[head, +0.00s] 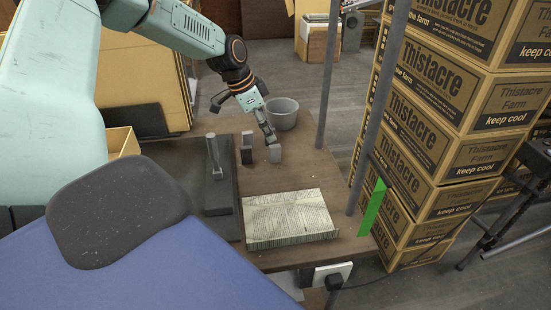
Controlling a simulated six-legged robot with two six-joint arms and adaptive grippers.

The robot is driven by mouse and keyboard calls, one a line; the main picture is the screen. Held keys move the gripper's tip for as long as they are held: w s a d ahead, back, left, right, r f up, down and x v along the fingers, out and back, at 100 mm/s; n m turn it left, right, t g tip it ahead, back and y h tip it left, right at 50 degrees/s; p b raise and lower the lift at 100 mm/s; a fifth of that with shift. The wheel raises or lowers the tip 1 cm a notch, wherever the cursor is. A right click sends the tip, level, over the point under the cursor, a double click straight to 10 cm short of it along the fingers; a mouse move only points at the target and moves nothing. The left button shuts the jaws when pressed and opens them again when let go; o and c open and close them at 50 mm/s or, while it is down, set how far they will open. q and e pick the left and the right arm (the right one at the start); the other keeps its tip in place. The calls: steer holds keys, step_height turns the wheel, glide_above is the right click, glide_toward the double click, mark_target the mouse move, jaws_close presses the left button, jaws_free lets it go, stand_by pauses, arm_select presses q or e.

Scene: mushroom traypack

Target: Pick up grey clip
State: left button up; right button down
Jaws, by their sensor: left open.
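A small grey block (275,154), which may be the grey clip, shows on the wooden table at the tip of my left gripper. A darker upright piece (247,148) stands just left of it; I cannot tell which of the two is the clip. My left gripper (260,126) is open and reaches down from above, one light finger ending at or just over the grey block. Whether it touches the block is not clear. My right gripper is out of view.
On the table (325,180) lie a dark device with a lever (215,185) and a printed paper stack (290,217). A grey bucket (283,115) stands behind. Grey posts (386,95) rise at the table's right edge, beside stacked cartons (440,120). A green tag (373,207) hangs there.

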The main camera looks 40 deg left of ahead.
mark_target(272, 146)
arm_select(q)
steer(key=f+b, duration=0.1)
steer(key=f, duration=0.2)
steer(key=shift+d+b, duration=0.35)
steer(key=shift+d, duration=0.05)
steer(key=b+x, duration=0.2)
steer(key=x, duration=0.2)
steer(key=shift+a+f, duration=0.1)
steer(key=shift+f, duration=0.05)
steer(key=shift+w+f, duration=0.1)
steer(key=shift+f, duration=0.3)
steer(key=shift+d+r, duration=0.1)
steer(key=shift+d, duration=0.1)
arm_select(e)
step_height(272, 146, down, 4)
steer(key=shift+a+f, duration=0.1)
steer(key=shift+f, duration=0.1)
